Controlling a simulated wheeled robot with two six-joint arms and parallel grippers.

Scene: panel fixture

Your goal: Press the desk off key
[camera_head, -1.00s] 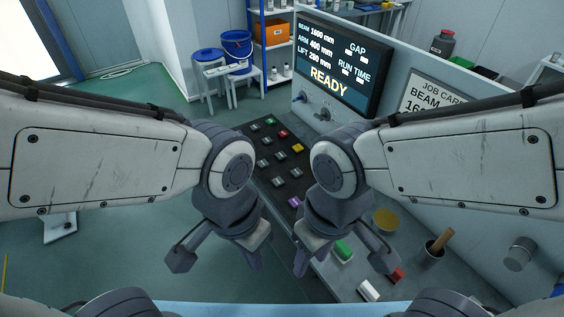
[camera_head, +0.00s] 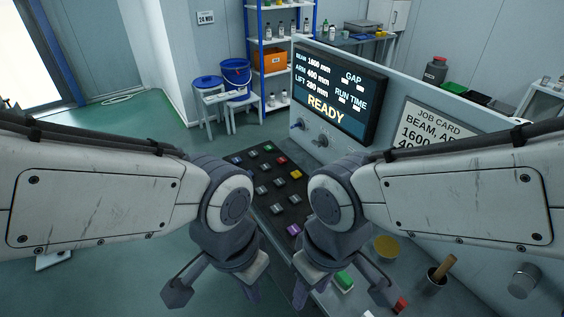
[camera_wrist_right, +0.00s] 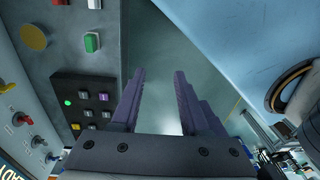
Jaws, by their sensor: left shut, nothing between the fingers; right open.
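A dark key panel (camera_head: 262,203) with several coloured and grey keys lies on the desk between my arms. The panel (camera_wrist_right: 60,88) also shows at the left of the right wrist view, with a lit green spot. My left gripper (camera_head: 252,292) is shut and empty, left of the panel's near end. My right gripper (camera_head: 300,290) is open and empty near the panel's near end; its fingers (camera_wrist_right: 157,76) are apart. My arms hide part of the panel.
A screen (camera_head: 338,88) reading READY stands behind the panel, with knobs (camera_head: 322,140) below it. A shelf and stools are at the back.

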